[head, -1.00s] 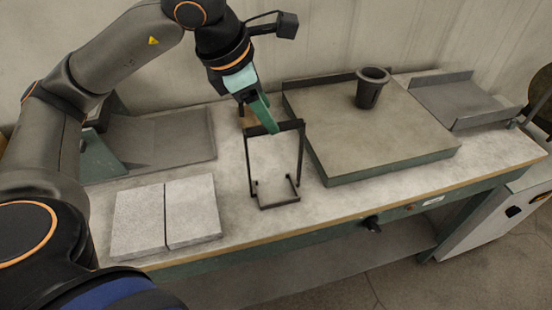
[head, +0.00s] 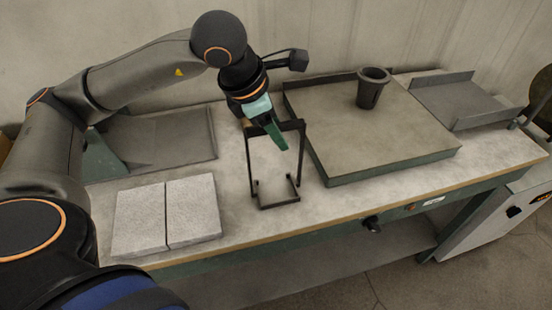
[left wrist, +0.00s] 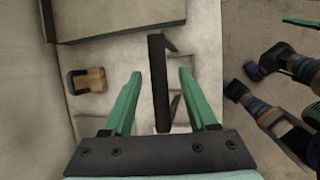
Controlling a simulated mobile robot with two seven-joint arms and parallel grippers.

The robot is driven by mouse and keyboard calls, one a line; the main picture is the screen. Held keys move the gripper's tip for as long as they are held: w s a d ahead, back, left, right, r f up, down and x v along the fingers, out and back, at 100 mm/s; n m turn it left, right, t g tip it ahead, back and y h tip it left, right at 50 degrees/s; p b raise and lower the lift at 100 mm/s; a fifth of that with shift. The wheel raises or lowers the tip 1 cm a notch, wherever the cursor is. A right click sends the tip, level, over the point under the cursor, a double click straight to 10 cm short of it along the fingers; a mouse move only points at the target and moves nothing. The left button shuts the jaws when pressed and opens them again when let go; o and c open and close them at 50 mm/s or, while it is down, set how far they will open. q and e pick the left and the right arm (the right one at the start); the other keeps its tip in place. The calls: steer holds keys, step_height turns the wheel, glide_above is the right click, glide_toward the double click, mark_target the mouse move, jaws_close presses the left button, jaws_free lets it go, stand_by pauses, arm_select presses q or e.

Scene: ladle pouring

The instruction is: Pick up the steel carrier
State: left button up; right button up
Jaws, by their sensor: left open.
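The steel carrier (head: 250,170) is a dark, thin upright frame with a top bar, two posts and a small base. It stands on the table (head: 226,180) left of the raised platform. My left gripper (head: 279,141) has green fingers and points down at the carrier's top bar. In the left wrist view my left gripper (left wrist: 160,76) is open, with the carrier's dark top bar (left wrist: 158,70) showing between the fingers, apart from both. Whether the fingertips are level with the bar I cannot tell. My right arm seems to show at the right edge there; its jaws are unclear.
A dark cup (head: 371,92) stands on the raised platform (head: 380,140) to the right. A low tray (head: 455,98) is at the far right. Two pale slabs (head: 139,220) lie front left. A small brown and black object (left wrist: 90,80) lies beside the carrier.

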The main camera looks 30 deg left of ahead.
arm_select(q)
steer(key=shift+f+b, duration=0.25)
steer(key=shift+b, duration=0.1)
stand_by(0.4)
jaws_close()
stand_by(1.3)
